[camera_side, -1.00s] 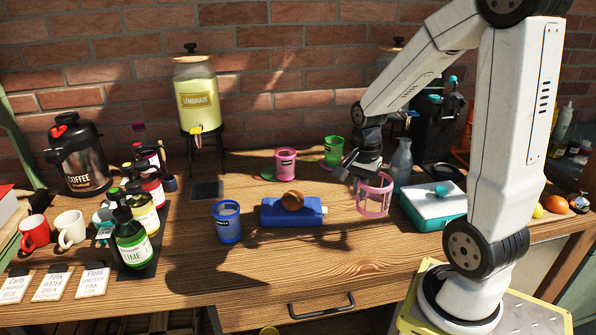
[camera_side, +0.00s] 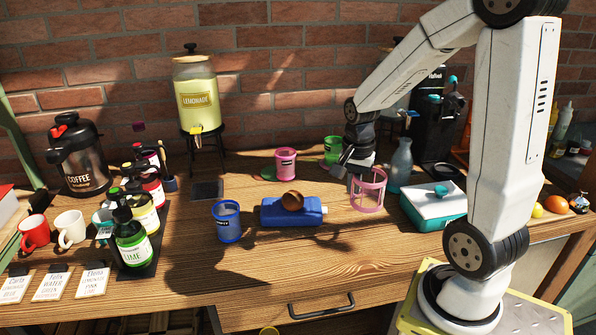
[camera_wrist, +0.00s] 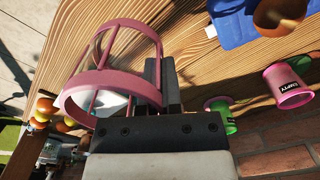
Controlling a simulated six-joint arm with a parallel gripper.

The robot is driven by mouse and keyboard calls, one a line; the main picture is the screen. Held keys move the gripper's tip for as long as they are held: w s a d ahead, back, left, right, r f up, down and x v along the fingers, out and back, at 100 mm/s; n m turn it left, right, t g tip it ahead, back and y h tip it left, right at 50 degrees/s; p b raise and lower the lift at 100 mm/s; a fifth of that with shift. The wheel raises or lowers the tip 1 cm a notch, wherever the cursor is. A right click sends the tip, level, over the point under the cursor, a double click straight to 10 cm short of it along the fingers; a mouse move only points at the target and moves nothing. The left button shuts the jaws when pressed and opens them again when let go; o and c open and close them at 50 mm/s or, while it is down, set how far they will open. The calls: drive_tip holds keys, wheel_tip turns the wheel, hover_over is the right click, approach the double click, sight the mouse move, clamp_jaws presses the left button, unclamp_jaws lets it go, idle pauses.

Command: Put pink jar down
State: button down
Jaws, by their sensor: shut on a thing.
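The pink jar (camera_side: 369,207) looks like an open pink frame of rings and upright bars. It stands about upright in the side view, right of the blue block; I cannot tell whether its base touches the table. My gripper (camera_side: 357,170) is shut on its left side. In the wrist view, the pink jar (camera_wrist: 88,78) lies slantwise beside the dark fingers of my gripper (camera_wrist: 162,82). The table (camera_side: 340,245) is bare wood in front of the jar.
A white and teal box (camera_side: 425,207) stands close right of the jar, with a grey bottle (camera_side: 401,165) behind. A pink cup (camera_side: 285,161) and green cup (camera_side: 333,149) stand farther back.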

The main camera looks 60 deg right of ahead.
drive_tip(key=w+a+r+n, duration=0.3)
drive_tip(key=w+a+n, duration=1)
drive_tip(key=w+n, duration=0.3)
drive_tip(key=n, duration=0.3)
drive_tip(key=shift+w+a, duration=0.2)
drive_tip(key=shift+a, duration=0.2)
drive_tip(key=w+f, duration=0.2)
drive_tip(key=w, duration=0.2)
drive_tip(key=w+f, duration=0.3)
drive_tip(key=w, duration=0.1)
drive_tip(key=w+f, duration=0.3)
drive_tip(key=w, duration=0.1)
drive_tip(key=shift+w+d+f, duration=0.15)
drive_tip(key=shift+w+d, duration=0.05)
drive_tip(key=shift+w, duration=0.05)
drive_tip(key=shift+w+f, duration=0.45)
drive_tip(key=shift+f, duration=0.05)
drive_tip(key=shift+w+f, duration=0.1)
